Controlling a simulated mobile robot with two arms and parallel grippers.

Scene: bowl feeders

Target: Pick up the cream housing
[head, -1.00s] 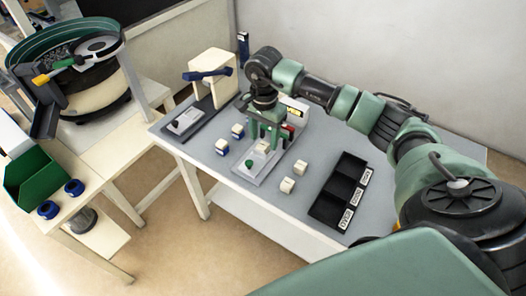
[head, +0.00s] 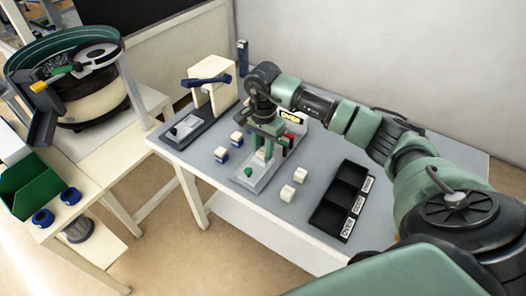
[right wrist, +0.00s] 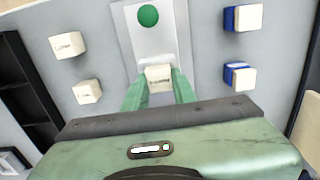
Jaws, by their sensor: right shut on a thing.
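A cream housing (right wrist: 158,77) sits between the green fingers of my right gripper (right wrist: 159,88) in the right wrist view. The gripper is shut on it, with one finger at each side. In the head view my right gripper (head: 264,152) points down over a grey fixture plate (head: 245,183) with a green button (head: 248,172), and the housing (head: 260,155) shows partly between the fingers. The housing is at the fixture; whether it touches the plate is hard to tell. My left gripper is not in view.
Two loose cream housings (head: 301,174) (head: 287,192) stand right of the fixture. Two blue-and-cream blocks (head: 237,138) (head: 221,155) stand left of it. A black labelled tray (head: 341,200) lies further right. A lever press (head: 209,82) stands at the table's back left.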

